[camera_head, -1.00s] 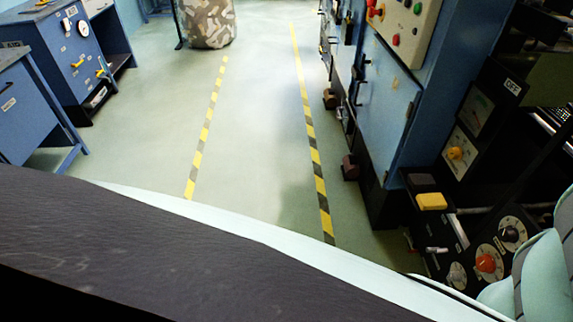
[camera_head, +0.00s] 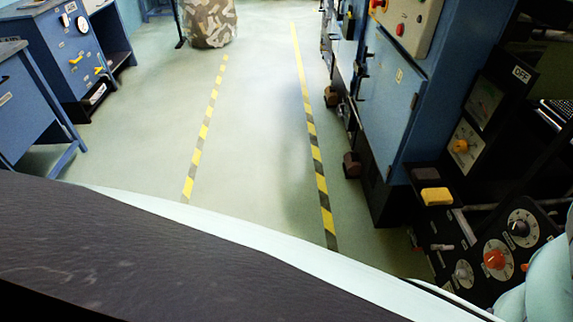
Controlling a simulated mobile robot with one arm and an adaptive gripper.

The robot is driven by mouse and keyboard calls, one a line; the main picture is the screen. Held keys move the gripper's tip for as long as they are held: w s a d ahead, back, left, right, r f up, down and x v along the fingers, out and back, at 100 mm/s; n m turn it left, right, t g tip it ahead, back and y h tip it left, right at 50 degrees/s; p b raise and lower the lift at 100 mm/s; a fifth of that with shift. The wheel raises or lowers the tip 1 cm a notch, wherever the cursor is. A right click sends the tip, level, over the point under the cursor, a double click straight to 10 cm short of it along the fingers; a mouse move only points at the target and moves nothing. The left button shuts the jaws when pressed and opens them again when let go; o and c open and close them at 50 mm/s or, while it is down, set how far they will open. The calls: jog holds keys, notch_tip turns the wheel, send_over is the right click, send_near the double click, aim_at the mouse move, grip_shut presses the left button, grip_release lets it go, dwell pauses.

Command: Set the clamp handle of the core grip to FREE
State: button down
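I cannot make out a clamp handle or a core grip marked FREE in the head view. A black control panel at the lower right carries a red knob (camera_head: 494,260), a black knob on a white dial (camera_head: 521,228) and a smaller grey dial (camera_head: 463,273). Their lettering is too small to read. A small light lever (camera_head: 441,247) sticks out at the panel's left edge. My gripper is out of view; only pale teal parts of my arm show at the lower right edge.
A blue cabinet (camera_head: 392,100) stands right of centre. A black panel beside it has an OFF label (camera_head: 521,74) and a yellow knob (camera_head: 461,146). A yellow block (camera_head: 437,196) sits below. Blue benches (camera_head: 28,105) stand left. The striped floor lane (camera_head: 250,130) is clear.

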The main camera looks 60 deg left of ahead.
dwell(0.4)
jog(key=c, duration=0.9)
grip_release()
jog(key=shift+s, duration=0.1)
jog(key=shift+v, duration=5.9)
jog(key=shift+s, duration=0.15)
